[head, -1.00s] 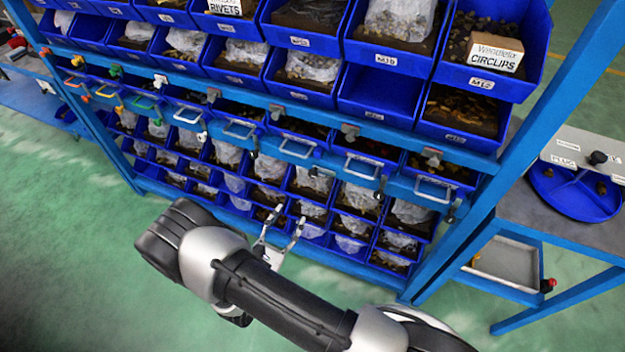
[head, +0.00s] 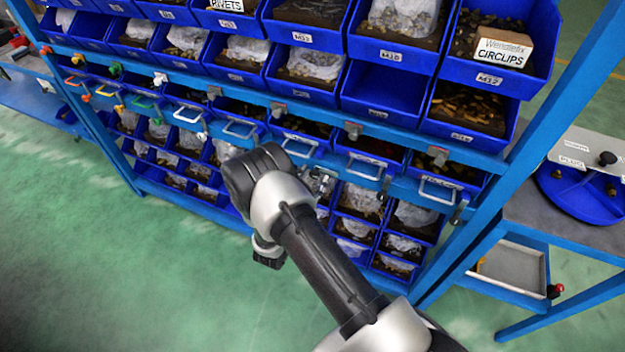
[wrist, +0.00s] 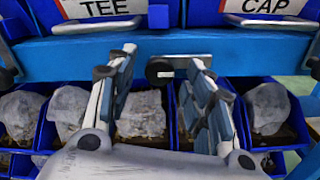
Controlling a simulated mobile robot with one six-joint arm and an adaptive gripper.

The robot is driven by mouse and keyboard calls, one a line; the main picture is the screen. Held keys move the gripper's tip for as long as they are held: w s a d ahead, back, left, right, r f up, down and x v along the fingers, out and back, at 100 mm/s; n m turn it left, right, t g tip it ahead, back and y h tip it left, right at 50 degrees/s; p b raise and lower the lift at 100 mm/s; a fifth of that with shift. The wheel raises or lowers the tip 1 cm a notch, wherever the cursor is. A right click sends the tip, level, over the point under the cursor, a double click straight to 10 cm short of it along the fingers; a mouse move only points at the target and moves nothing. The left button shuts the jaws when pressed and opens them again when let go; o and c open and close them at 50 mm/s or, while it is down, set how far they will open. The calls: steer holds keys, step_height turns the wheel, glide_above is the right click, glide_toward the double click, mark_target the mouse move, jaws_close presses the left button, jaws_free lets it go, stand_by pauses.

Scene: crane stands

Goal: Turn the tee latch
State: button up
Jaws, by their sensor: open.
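In the wrist view the drawer labelled TEE (wrist: 100,8) is at the upper left, with a metal bar handle (wrist: 97,26). Below and right of it, on the blue rail, is a latch (wrist: 155,70) with a round dark knob and a light bar that looks roughly level. I take it as the tee latch. My gripper (wrist: 162,58) is open, with one finger on each side of the latch. I cannot tell whether a finger touches it. In the head view my gripper (head: 318,181) is at the rack below the drawer handles, partly behind my arm, and the latch cannot be made out.
A drawer labelled CAP (wrist: 268,8) is to the right. Blue bins with bagged parts (wrist: 142,112) sit just below the rail. Blue rack posts (head: 560,85) and a side table (head: 540,215) stand to the right. The green floor (head: 110,270) is clear at left.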

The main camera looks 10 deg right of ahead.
steer(key=shift+w+d, duration=0.35)
steer(key=shift+w, duration=0.15)
steer(key=shift+c, duration=0.4)
steer(key=c, duration=1)
